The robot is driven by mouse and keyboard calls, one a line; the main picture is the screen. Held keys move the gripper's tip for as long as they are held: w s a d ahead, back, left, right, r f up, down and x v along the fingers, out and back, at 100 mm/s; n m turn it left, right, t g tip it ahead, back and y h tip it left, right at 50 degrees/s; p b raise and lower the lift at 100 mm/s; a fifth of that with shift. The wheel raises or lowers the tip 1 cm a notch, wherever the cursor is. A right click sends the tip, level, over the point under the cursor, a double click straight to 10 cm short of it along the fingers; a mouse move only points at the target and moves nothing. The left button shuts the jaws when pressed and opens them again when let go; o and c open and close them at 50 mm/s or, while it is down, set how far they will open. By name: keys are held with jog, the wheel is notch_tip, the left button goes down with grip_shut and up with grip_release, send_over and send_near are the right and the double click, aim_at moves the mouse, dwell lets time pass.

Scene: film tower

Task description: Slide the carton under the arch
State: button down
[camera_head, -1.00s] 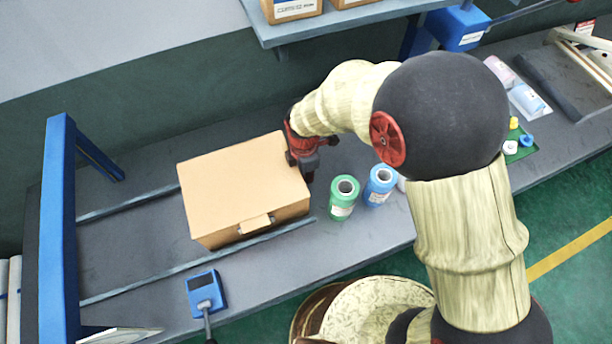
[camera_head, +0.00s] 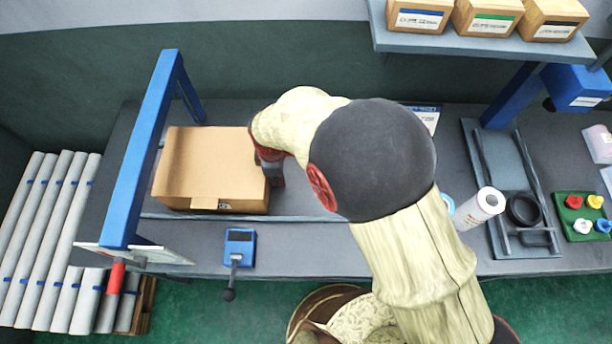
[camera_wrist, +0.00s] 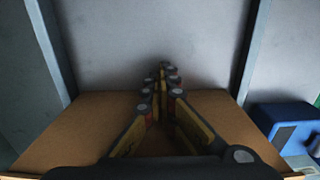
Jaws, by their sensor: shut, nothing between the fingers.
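The brown carton (camera_head: 205,160) lies closed and flat on the bench between two low rails. The blue arch (camera_head: 143,150) stands at its left; in the head view the carton's left end is close beside the arch's top bar. How far it reaches beneath the bar cannot be told. My gripper (camera_head: 272,168) is low at the carton's right end, seemingly against it, partly hidden by my arm. In the wrist view my gripper (camera_wrist: 163,75) has its fingertips together with nothing between them, and the carton (camera_wrist: 65,125) shows on both sides of the fingers.
A blue device (camera_head: 239,245) with a lever sits at the bench's front edge, also seen in the wrist view (camera_wrist: 285,125).

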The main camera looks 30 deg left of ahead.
jog(key=s+a, duration=0.2)
jog(key=a, duration=0.1)
jog(key=s+a, duration=0.2)
jog(key=a, duration=0.1)
jog(key=s+a, duration=0.2)
jog(key=a, duration=0.2)
jog(key=shift+s, duration=0.25)
